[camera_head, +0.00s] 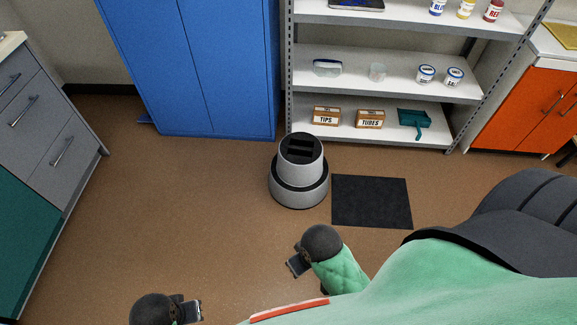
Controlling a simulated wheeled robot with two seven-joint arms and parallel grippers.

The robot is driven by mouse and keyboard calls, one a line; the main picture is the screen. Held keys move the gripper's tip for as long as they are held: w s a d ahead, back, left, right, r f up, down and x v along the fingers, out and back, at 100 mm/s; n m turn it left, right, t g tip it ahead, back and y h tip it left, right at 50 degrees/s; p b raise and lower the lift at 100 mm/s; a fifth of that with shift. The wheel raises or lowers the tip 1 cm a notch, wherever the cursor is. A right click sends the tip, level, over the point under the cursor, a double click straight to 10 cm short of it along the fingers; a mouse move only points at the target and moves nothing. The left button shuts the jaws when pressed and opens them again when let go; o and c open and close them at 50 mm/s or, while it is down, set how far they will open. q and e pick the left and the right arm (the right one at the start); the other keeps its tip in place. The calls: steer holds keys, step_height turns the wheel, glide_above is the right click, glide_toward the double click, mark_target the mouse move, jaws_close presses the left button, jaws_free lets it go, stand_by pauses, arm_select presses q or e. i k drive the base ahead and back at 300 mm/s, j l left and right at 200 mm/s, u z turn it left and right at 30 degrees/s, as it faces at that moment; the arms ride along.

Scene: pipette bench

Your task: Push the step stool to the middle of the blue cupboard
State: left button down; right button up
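The step stool (298,180) is a round, light grey, two-tier stool with a dark ribbed top. It stands upright on the brown floor, in front of the shelf's left end and just right of the blue cupboard's right edge. The blue cupboard (200,70) has two tall doors, both shut, with a seam down the middle. My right gripper (297,264) is below the stool in the picture, apart from it. My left gripper (190,311) is at the bottom edge, farther left and apart from the stool. Their finger openings are too small to make out.
A black mat (371,202) lies right of the stool. A white shelf (380,85) with boxes and tubs stands behind it. Grey drawers (40,110) stand at the left, an orange cabinet (530,110) at the right. The floor before the cupboard is clear.

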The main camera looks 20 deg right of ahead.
mark_target(298, 176)
steer(key=l+u, duration=0.25)
steer(key=l, duration=0.25)
steer(key=l+u, duration=0.2)
steer(key=l, duration=0.35)
steer(key=l+u, duration=0.25)
steer(key=l, duration=0.3)
steer(key=l+u, duration=0.2)
steer(key=l, duration=0.3)
steer(key=k+l+u, duration=0.25)
steer(key=l, duration=0.25)
steer(key=l+u, duration=0.25)
steer(key=l, duration=0.25)
steer(key=k+l, duration=0.15)
steer(key=l, duration=0.25)
steer(key=k+l, duration=0.15)
steer(key=l, duration=0.2)
steer(key=k+l, duration=0.1)
steer(key=l, duration=0.3)
steer(key=k+l, duration=0.15)
steer(key=l, duration=0.25)
steer(key=k+l, duration=0.15)
steer(key=l, duration=0.2)
steer(key=k+l, duration=0.15)
steer(key=l, duration=0.25)
